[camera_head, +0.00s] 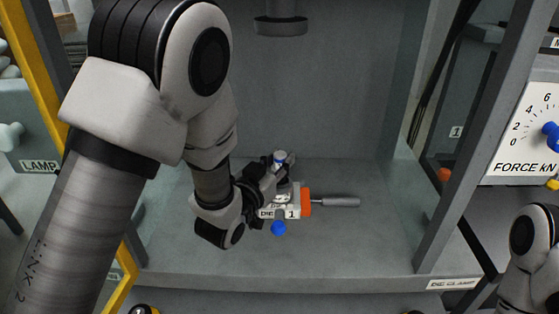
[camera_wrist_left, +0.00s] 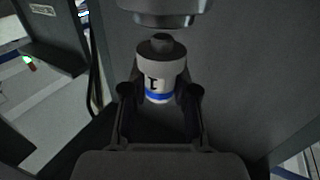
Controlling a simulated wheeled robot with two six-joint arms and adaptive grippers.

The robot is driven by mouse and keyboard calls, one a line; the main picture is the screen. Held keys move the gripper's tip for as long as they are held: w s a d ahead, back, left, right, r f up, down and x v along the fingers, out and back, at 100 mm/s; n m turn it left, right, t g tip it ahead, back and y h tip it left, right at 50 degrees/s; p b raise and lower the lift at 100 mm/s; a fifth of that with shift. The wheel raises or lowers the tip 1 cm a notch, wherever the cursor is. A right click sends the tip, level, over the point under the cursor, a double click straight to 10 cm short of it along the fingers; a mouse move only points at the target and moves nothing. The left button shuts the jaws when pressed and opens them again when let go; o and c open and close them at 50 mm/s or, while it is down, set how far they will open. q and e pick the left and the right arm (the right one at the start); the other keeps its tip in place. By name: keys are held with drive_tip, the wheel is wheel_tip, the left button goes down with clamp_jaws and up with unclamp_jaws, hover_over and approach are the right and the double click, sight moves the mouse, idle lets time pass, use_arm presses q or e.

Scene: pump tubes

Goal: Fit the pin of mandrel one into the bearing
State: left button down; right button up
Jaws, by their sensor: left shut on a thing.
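My left gripper (camera_head: 276,170) is shut on mandrel one (camera_head: 280,157), inside the grey bay. In the left wrist view, the fingers (camera_wrist_left: 160,92) grip its sides. There mandrel one (camera_wrist_left: 158,86) is a pale cylinder with a blue band, a dark mark and a wider grey collar. Its short dark pin (camera_wrist_left: 162,40) points toward a round metal fitting, which looks like the bearing (camera_wrist_left: 165,14). A narrow gap shows between them. In the head view, a round fitting (camera_head: 280,25) hangs at the top of the bay. My right gripper is out of view.
Bay posts (camera_head: 480,130) stand at the right. A force dial (camera_head: 530,130) is beyond. The right bay floor is clear.

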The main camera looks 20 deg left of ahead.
sight(279, 155)
use_arm(q)
drive_tip(key=shift+f+b, duration=0.95)
drive_tip(key=shift+f, duration=0.05)
drive_tip(key=c, duration=0.8)
unclamp_jaws()
wheel_tip(279, 155, up, 10)
drive_tip(key=shift+r, duration=0.1)
idle(0.4)
